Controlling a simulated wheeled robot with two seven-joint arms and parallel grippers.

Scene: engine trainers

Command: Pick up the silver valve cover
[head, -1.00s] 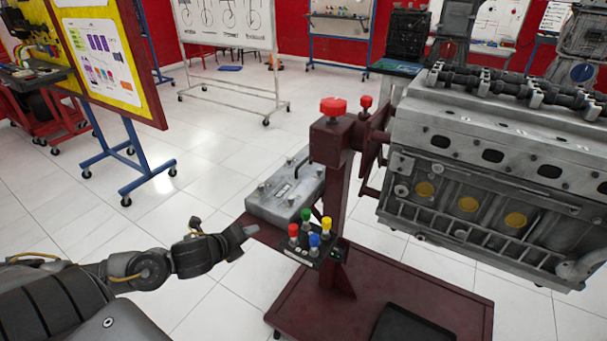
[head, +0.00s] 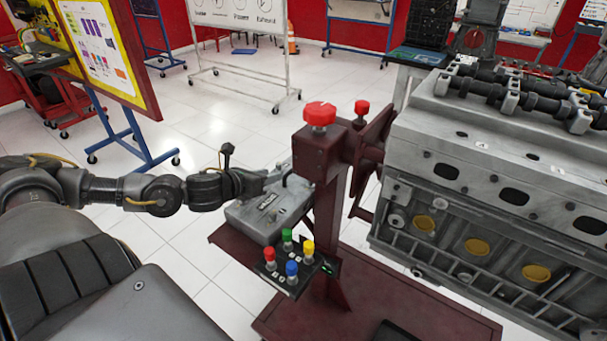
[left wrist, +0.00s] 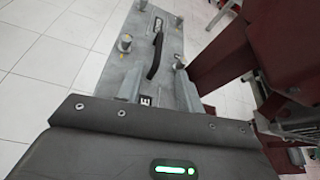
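The silver valve cover (head: 250,222) is a flat grey metal box with a black handle and several round knobs. It lies on a dark red shelf of the engine stand. In the left wrist view the cover (left wrist: 143,38) stretches ahead, with the black handle (left wrist: 156,56) standing up from it. My left gripper (head: 275,178) is over the cover at its far side. My right gripper is not in view.
A small panel (head: 289,270) with coloured knobs sits in front of the cover. The red stand post (head: 325,200) rises close on the right, with the large engine block (head: 480,200) beyond. A yellow display board (head: 120,50) stands at the left. Open floor lies behind.

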